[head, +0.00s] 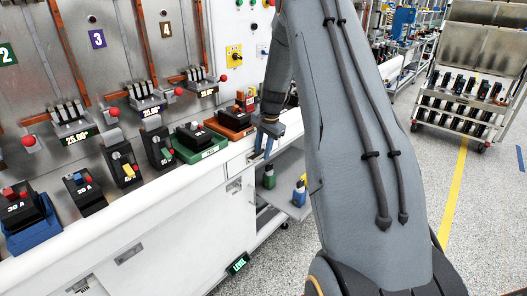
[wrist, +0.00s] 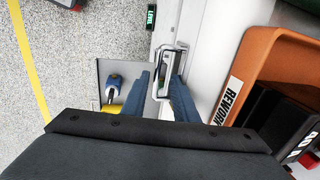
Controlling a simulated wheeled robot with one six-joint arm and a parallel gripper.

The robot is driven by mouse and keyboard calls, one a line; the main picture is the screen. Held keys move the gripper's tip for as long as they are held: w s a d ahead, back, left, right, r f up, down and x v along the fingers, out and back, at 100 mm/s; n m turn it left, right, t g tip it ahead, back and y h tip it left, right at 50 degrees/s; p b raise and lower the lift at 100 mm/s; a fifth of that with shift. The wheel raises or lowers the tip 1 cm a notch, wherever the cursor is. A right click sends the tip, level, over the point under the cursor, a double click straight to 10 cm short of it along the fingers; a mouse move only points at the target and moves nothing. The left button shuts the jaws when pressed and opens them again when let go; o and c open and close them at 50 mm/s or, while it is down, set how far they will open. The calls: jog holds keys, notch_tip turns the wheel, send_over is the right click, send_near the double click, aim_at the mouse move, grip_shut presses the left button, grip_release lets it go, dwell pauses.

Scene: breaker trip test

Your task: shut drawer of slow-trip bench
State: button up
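The white bench (head: 170,235) runs along the wall at the left of the head view, with small drawer fronts and handles along its face. At its right end, my gripper (head: 264,147) points down at the front edge. In the wrist view a metal loop handle (wrist: 158,85) stands on the white front, between the two blue fingers of my gripper (wrist: 161,82). The fingers are apart, one on each side of the handle's bar, with gaps visible. How far the drawer behind this handle stands out is hard to tell.
Several breakers line the bench. A wheeled rack (head: 470,85) stands far right; the speckled floor is clear.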

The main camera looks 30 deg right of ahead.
dwell(0.4)
notch_tip(320, 180, up, 8)
jog(key=s+b, duration=0.1)
jog(key=b, duration=0.1)
jog(key=shift+s+d+f, duration=0.2)
jog(key=shift+s+d, duration=0.05)
jog(key=shift+d, duration=0.05)
dwell(0.3)
